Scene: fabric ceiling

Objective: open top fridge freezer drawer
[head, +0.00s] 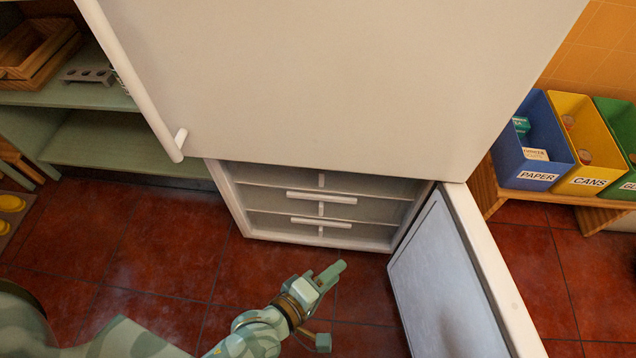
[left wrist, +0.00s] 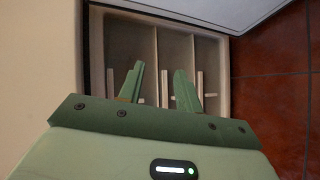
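The white fridge's lower freezer compartment (head: 245,205) is open to view, with its stacked drawers in place. In the head view, two drawers with white bar handles show. The top drawer (head: 275,175) is mostly covered by the upper door's edge, and its handle is hidden. In the left wrist view the stack looks turned sideways, with the top drawer (left wrist: 125,50) leftmost and its handle (left wrist: 110,88) beside a finger. My left gripper (head: 333,273) is in front of the freezer. Its fingers (left wrist: 160,82) are apart and hold nothing. My right gripper is not in view.
The freezer door (head: 445,270) stands swung open to the right. The upper fridge door (head: 320,80) is shut and overhangs the view. Green shelves (head: 110,145) stand at left, and a blue paper bin (head: 545,175) sits on a wooden bench at right.

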